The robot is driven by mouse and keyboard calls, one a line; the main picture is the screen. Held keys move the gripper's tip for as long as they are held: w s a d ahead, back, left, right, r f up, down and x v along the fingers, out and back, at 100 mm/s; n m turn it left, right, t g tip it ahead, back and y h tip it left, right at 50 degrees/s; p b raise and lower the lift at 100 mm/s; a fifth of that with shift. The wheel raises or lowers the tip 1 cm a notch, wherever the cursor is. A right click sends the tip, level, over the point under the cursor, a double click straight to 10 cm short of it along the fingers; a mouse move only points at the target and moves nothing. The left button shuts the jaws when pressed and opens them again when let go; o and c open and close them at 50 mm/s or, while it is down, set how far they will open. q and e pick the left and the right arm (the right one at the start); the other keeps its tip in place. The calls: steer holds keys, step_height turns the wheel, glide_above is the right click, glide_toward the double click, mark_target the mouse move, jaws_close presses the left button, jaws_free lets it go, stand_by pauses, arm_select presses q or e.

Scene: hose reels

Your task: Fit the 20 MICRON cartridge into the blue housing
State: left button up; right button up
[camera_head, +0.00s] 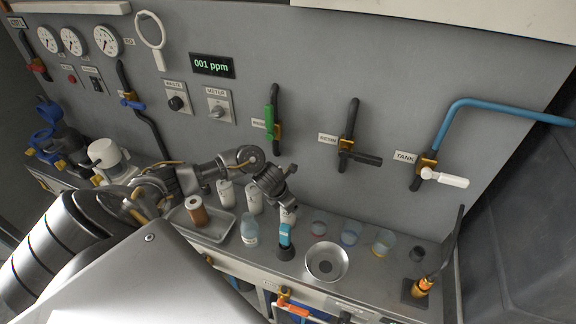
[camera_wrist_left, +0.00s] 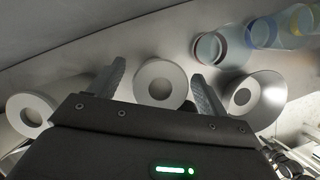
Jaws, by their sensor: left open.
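Three white cylindrical cartridges stand in a row on the bench: a left one (camera_head: 225,192), a middle one (camera_head: 253,198) and a right one (camera_head: 288,214). Their labels are too small to read, so I cannot tell which is 20 MICRON. My left gripper (camera_head: 285,192) is open above the right end of the row. In the left wrist view its fingers (camera_wrist_left: 158,74) are on either side of a white ring-shaped cartridge top (camera_wrist_left: 147,91), apparently without touching it. Blue parts (camera_head: 46,110) show at the far left, probably the blue housing. My right gripper is out of view.
A brown cartridge (camera_head: 197,213) stands in a grey tray (camera_head: 219,229). A bottle (camera_head: 249,234), a blue-topped item (camera_head: 285,240), a round metal dish (camera_head: 326,262) and several beakers (camera_head: 351,234) stand nearby. A white-topped housing (camera_head: 103,153) is at left. Valves line the wall.

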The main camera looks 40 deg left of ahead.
arm_select(q)
steer(key=c, duration=1.4)
steer(key=shift+r, duration=0.1)
steer(key=shift+c, duration=0.2)
